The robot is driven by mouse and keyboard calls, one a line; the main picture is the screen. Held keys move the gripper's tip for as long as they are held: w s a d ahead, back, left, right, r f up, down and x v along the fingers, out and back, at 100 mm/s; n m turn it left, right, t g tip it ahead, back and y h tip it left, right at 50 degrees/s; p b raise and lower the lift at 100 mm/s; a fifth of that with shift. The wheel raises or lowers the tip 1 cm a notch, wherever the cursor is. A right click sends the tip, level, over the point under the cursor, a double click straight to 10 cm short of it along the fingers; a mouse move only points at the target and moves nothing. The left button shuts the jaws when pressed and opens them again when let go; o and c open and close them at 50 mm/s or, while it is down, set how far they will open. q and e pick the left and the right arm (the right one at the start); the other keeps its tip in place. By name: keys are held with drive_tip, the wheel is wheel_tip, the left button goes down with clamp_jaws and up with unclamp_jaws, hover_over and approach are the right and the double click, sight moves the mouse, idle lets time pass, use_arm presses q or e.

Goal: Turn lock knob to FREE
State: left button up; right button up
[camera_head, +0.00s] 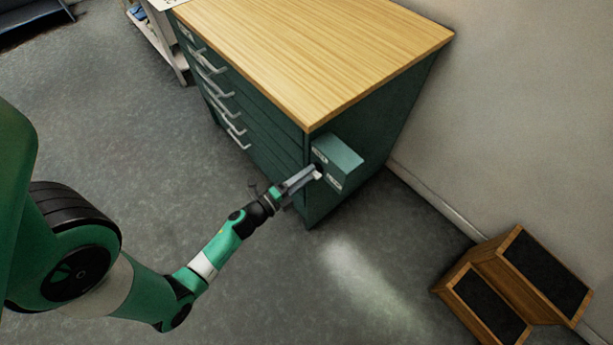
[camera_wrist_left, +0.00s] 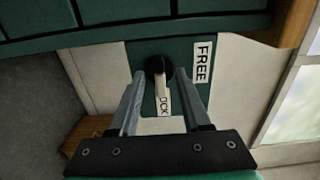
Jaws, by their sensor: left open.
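The lock knob (camera_wrist_left: 156,66) is a black round hub with a pale lever, on a green panel. The FREE label (camera_wrist_left: 203,62) is to the right of the knob. My left gripper (camera_wrist_left: 161,76) is open, with one finger on each side of the lever; I cannot tell if either touches it. In the head view the left gripper (camera_head: 303,180) is at the green lock box (camera_head: 339,158) and hides part of the knob.
The box is on the side of a green drawer cabinet with a wooden top (camera_head: 320,45) and several pale handles. A wooden step stool (camera_head: 513,283) stands at the lower right by the wall. The floor (camera_head: 350,290) in front is clear.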

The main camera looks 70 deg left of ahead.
use_arm(q)
clamp_jaws()
idle(0.6)
drive_tip(key=shift+n+p, duration=4)
drive_tip(key=shift+n, duration=5)
unclamp_jaws()
